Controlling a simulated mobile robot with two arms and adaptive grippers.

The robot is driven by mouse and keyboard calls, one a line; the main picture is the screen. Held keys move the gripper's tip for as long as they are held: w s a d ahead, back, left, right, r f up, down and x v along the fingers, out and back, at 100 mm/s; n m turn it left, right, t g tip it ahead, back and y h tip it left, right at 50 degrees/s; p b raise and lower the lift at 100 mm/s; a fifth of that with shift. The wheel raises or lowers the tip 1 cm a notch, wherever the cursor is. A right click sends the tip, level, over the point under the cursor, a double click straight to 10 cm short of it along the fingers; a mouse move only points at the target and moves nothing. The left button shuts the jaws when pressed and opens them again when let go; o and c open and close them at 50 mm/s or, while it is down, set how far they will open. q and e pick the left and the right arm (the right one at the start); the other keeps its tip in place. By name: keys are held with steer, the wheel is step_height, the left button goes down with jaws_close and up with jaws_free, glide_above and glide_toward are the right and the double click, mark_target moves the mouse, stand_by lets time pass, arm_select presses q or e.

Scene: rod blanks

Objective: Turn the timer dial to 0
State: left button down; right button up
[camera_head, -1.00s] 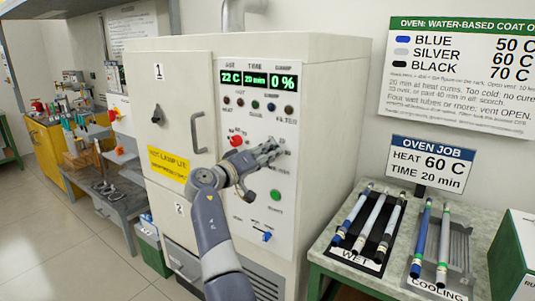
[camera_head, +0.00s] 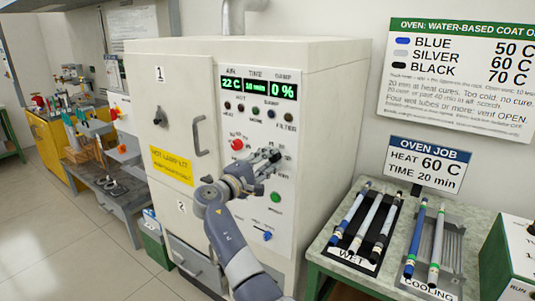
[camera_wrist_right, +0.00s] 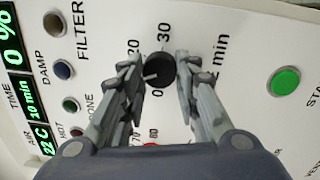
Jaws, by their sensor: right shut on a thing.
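The black timer dial (camera_wrist_right: 158,70) sits between the fingers of my right gripper (camera_wrist_right: 161,80) in the right wrist view. The gripper is shut on it. The dial's white mark points to the lower left there, between the printed 0 and 20. In the head view my right gripper (camera_head: 262,166) reaches the oven's control panel and largely covers the dial. The time display (camera_head: 256,87) reads 10 min, and it also shows in the right wrist view (camera_wrist_right: 36,98). My left gripper is not in view.
A red knob (camera_head: 237,145) is left of the gripper on the panel, and a green button (camera_head: 276,198) is below it. A blue switch (camera_head: 267,236) is lower down. The closed oven door (camera_head: 172,125) is at left. A bench (camera_head: 322,240) with rods stands at right.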

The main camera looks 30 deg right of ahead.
steer(key=n+p, duration=0.6)
steer(key=n, duration=0.1)
steer(key=n+t+p, duration=0.1)
steer(key=n+p, duration=0.5)
steer(key=n, duration=0.1)
steer(key=shift+s+d+t+y+p, duration=0.15)
steer(key=shift+s+t+y+p, duration=0.05)
steer(key=shift+t+y+p, duration=0.15)
steer(key=o, duration=1.1)
steer(key=shift+f, duration=0.1)
